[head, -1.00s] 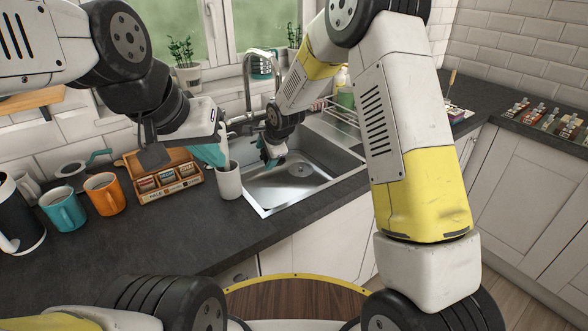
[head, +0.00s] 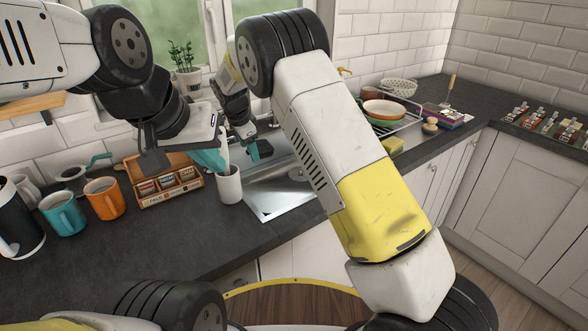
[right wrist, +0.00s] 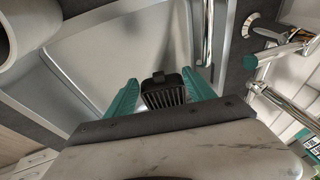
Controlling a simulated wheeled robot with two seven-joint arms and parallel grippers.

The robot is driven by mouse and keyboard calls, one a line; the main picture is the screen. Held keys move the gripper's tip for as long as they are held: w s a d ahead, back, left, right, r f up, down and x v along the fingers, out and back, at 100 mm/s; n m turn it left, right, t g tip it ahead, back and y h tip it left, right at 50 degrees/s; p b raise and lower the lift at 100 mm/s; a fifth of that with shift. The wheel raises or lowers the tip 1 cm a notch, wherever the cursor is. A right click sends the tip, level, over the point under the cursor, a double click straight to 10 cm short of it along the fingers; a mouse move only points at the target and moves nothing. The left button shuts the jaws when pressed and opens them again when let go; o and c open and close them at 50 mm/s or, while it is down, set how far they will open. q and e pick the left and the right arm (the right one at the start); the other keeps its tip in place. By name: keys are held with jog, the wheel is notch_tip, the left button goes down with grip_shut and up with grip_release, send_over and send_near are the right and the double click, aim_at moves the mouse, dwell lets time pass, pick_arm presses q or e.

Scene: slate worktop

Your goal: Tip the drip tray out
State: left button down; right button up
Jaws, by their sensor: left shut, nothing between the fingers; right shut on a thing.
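The black slatted drip tray (right wrist: 165,94) shows between the teal fingers of my right gripper (right wrist: 161,88) in the right wrist view. The gripper is shut on it, with the sink (right wrist: 120,50) behind. In the head view my right gripper (head: 254,149) is at the back left part of the sink (head: 272,205), and the tray cannot be made out there. My left gripper (head: 214,156) is shut and empty, just above and behind a white cup (head: 229,186) at the sink's left edge.
An open wooden box of packets (head: 168,185), an orange mug (head: 104,198) and a teal mug (head: 63,211) stand left of the cup. A dish rack with bowls (head: 384,109) is right of the sink. My right arm hides part of the sink. The front left worktop is clear.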

jog(key=shift+h, duration=0.5)
jog(key=r, duration=0.4)
jog(key=a+r, duration=0.1)
jog(key=r, duration=0.1)
jog(key=shift+w+b, duration=0.25)
jog(key=shift+b, duration=0.15)
jog(key=shift+w+a+r+n+g+h+b, duration=0.35)
jog(key=shift+a+r+g+h+b, duration=0.25)
jog(key=shift+a+r+h+b, duration=0.25)
